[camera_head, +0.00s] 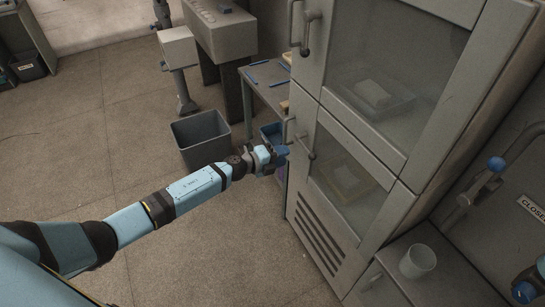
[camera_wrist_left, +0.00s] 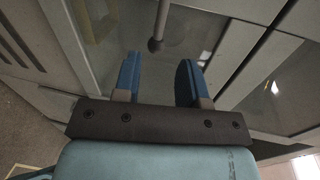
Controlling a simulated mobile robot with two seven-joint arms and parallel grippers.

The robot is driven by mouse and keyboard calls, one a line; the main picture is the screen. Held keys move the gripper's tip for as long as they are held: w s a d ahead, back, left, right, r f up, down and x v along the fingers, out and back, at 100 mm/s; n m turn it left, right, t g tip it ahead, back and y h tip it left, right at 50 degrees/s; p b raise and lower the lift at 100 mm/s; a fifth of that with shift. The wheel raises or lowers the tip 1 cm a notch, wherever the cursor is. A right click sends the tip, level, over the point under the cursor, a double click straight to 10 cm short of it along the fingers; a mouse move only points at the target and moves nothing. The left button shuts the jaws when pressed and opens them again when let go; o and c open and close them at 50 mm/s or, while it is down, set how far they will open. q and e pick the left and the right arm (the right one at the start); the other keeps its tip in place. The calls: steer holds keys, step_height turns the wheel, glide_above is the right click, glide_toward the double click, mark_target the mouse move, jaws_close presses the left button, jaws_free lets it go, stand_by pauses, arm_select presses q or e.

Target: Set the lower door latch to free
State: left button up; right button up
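The lower cabinet door (camera_head: 345,182) is closed, with a window and a grey pull handle at its left edge. Its latch (camera_head: 307,148) is a short dark lever with a round knob, pointing down in the head view. My left gripper (camera_head: 283,155) is just left of this latch. In the left wrist view, my left gripper (camera_wrist_left: 158,80) has its two blue fingers apart with nothing between them. The latch lever (camera_wrist_left: 157,40) shows just past the fingertips, its knob in line with the gap, apparently untouched. My right gripper is in neither view.
The upper door (camera_head: 400,70) has a similar handle and hanging lever (camera_head: 305,45). A grey bin (camera_head: 203,135) and a small side table (camera_head: 265,88) stand behind my left arm. The floor left of the cabinet is open.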

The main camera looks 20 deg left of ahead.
arm_select(q)
steer(key=v, duration=0.3)
steer(key=shift+s+a, duration=0.15)
steer(key=shift+s, duration=0.1)
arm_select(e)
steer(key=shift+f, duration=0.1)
arm_select(q)
steer(key=s+d+f+n+y+p, duration=0.1)
steer(key=s+d+n+y+p, duration=0.1)
steer(key=s+n, duration=0.9)
steer(key=s+d+f+n+g+y+p, duration=0.1)
steer(key=s+d+n+y, duration=0.3)
steer(key=s+n, duration=0.8)
steer(key=s+f+p, duration=0.1)
steer(key=s, duration=0.8)
steer(key=shift+s+d+g, duration=0.2)
steer(key=shift+d+g, duration=0.1)
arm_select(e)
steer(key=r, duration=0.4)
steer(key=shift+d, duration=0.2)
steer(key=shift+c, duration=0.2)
